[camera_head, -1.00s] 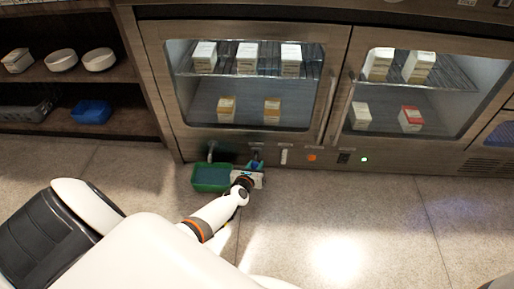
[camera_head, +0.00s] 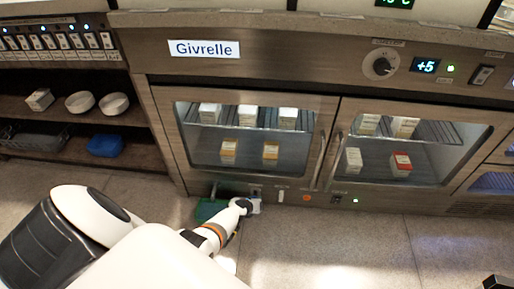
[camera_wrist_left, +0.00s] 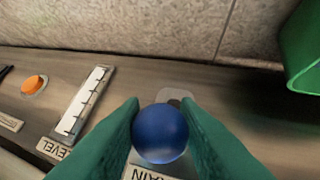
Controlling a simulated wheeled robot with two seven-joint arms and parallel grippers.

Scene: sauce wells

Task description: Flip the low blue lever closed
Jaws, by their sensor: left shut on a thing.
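The low blue lever shows in the left wrist view as a round blue knob (camera_wrist_left: 160,133) in front of the fridge's bottom panel, above a partly hidden label that seems to read DRAIN. My left gripper (camera_wrist_left: 163,118) has its two green fingers shut on the knob, one on each side. The lever's stem is mostly hidden behind the knob, so its angle cannot be told. In the head view my left gripper (camera_head: 250,206) is low at the fridge's base, and the lever is too small and covered to make out. My right gripper is not clearly in view.
A green bin (camera_head: 207,211) stands on the floor just left of my left gripper; its edge also shows in the left wrist view (camera_wrist_left: 302,55). A level gauge (camera_wrist_left: 84,101) and an orange button (camera_wrist_left: 34,84) sit beside the knob.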

